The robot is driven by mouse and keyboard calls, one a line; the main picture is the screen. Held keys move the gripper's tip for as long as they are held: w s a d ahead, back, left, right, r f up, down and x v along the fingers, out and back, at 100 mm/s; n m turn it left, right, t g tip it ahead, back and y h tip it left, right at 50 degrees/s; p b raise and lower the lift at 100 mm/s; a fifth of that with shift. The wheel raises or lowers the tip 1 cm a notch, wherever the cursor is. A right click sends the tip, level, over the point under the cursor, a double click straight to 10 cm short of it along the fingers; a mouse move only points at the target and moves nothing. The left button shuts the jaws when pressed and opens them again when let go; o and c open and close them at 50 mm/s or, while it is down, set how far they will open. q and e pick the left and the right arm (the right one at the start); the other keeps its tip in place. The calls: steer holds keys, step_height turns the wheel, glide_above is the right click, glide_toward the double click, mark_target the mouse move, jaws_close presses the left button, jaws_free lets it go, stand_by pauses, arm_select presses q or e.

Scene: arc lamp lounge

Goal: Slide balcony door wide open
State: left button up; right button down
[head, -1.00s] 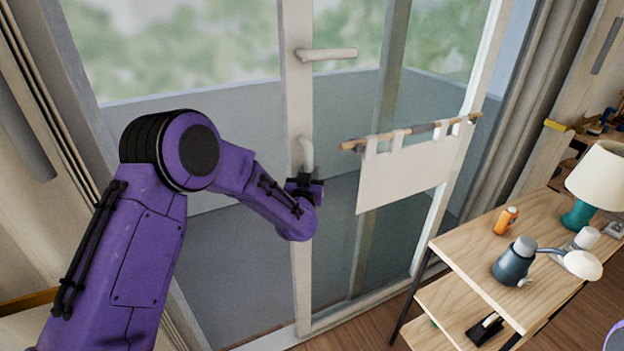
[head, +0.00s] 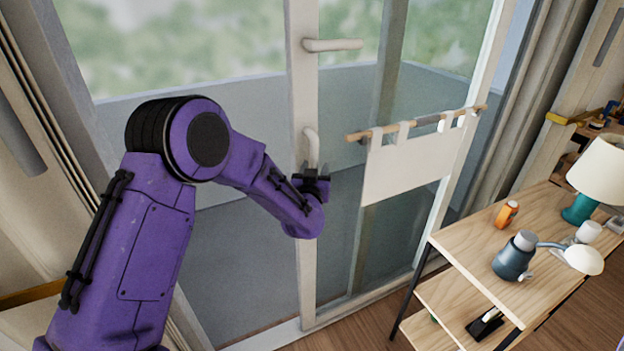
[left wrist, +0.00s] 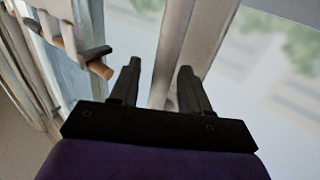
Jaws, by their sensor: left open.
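The balcony door is a glass panel in a pale frame; its upright stile (head: 304,240) stands near the middle of the head view. A pale curved pull handle (head: 312,143) sits on the stile, below a horizontal lever (head: 332,45). My left gripper (head: 313,178) is at the lower end of the pull handle. In the left wrist view its two black fingers (left wrist: 160,88) are apart, with the pale stile (left wrist: 177,50) beyond them. I cannot tell whether they touch the handle. My right gripper is not in view.
A white cloth (head: 408,165) hangs from a wooden rod (head: 415,122) across the glass at the right. A wooden shelf table (head: 470,232) stands at right, carrying a lamp (head: 600,165), a dark bottle (head: 513,258) and an orange can (head: 507,214). Curtains (head: 30,70) flank the door.

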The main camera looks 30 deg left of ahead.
arm_select(q)
steer(key=b+v, duration=0.2)
steer(key=v, duration=0.7)
steer(key=shift+r, duration=0.2)
steer(key=shift+a, duration=0.2)
